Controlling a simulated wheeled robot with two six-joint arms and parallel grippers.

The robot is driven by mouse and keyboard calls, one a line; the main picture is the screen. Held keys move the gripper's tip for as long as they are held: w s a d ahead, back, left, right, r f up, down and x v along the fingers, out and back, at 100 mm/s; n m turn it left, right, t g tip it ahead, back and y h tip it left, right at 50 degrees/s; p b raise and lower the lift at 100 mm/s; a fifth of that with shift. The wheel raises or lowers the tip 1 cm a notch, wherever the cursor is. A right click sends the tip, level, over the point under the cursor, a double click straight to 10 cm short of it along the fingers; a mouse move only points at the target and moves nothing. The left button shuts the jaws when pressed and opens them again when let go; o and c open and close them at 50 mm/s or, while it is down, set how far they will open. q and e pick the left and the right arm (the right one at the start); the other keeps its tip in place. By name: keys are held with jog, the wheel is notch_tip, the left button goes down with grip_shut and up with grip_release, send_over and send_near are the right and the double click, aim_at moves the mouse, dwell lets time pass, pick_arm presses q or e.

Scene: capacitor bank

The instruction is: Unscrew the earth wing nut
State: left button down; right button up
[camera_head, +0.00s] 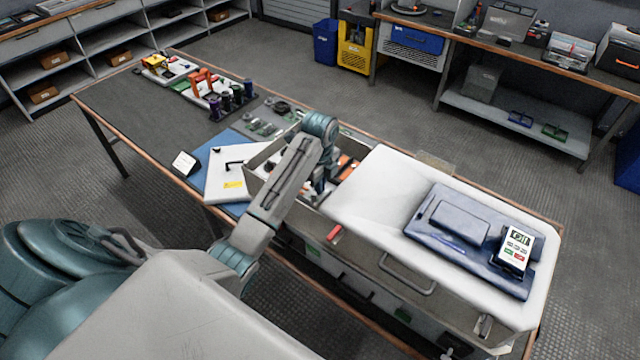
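My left arm reaches in from the lower left over the table. My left gripper (318,188) points down into an open grey metal enclosure (262,190) near the middle of the view. The gripper is small and partly covered by its own arm, so I cannot tell whether its fingers are open or shut. The earth wing nut cannot be made out; the arm and the enclosure walls hide much of the inside. Some orange and dark parts (345,165) show inside, right of the gripper. My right gripper is not in view.
A white panel with a black handle (228,180) lies on a blue mat left of the enclosure. A white-topped cabinet (372,188) stands to the right, with a blue case and a meter (516,248) on it. Dark cylinders (226,100) stand farther back. The table's far left (120,98) is bare.

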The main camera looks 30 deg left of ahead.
pick_arm(q)
jog(key=shift+w+n, duration=0.1)
jog(key=shift+n, duration=0.3)
jog(key=n, duration=0.5)
jog(key=shift+w+a+n, duration=0.2)
jog(key=shift+w+n, duration=0.15)
jog(key=shift+n, duration=0.05)
jog(key=n, duration=0.6)
jog(key=shift+w+a, duration=0.25)
jog(key=n, duration=0.6)
jog(key=shift+a+f+n, duration=0.2)
jog(key=shift+a+n, duration=0.1)
jog(key=shift+a, duration=0.05)
jog(key=n, duration=0.5)
jog(key=shift+s+a+f, duration=0.1)
jog(key=shift+s+a, duration=0.1)
jog(key=shift+a, duration=0.1)
jog(key=shift+n, duration=0.4)
jog(key=c, duration=1.7)
grip_release()
jog(key=shift+o, duration=0.4)
jog(key=shift+w, duration=0.1)
jog(key=shift+r, duration=0.25)
